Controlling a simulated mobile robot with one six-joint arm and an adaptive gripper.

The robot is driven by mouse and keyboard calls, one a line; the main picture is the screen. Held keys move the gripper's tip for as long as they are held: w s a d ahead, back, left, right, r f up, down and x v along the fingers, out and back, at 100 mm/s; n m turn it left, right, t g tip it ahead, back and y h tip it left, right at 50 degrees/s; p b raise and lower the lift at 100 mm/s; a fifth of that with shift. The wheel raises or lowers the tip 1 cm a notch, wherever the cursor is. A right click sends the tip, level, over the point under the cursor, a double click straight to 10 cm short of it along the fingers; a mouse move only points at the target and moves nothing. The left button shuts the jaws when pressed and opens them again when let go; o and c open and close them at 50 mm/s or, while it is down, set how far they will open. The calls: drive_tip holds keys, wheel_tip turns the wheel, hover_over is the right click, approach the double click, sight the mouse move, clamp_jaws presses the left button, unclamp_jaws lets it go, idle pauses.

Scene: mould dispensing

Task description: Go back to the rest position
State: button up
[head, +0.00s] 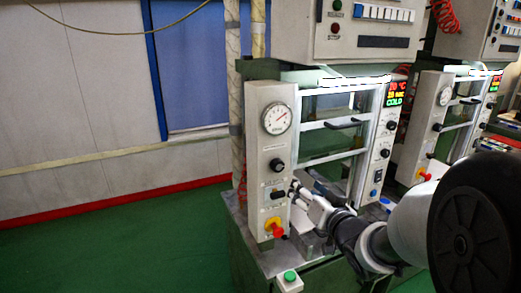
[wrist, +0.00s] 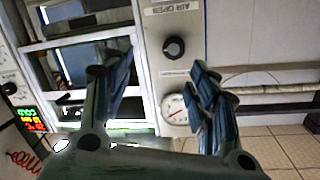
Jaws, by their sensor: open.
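My gripper (head: 297,188) is in front of the left panel of the nearer moulding machine (head: 262,98), beside its lower black control. In the wrist view my gripper (wrist: 160,75) has its two dark fingers spread wide, with nothing between them. A black knob (wrist: 174,47) on the light panel shows beyond the gap, under an "AIR OPEN" label. I cannot tell the exact distance from the fingertips to the panel.
The panel carries a round gauge (head: 277,118), an upper black knob (head: 277,164) and a red and yellow button (head: 274,227). A green button box (head: 289,279) is at the front edge. A second machine (head: 433,100) stands to the right. Green floor (head: 110,245) at left is clear.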

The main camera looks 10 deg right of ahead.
drive_tip(key=s+a+f+n+g+h, duration=0.1)
drive_tip(key=s+g, duration=0.4)
drive_tip(key=s, duration=1.2)
drive_tip(key=s+a+f+n+g+h, duration=0.1)
drive_tip(key=s+g, duration=0.5)
drive_tip(key=s, duration=1.1)
wheel_tip(320, 180, down, 2)
drive_tip(key=shift+s+a+f+h, duration=0.25)
drive_tip(key=shift+a+h, duration=0.35)
drive_tip(key=shift+a, duration=0.6)
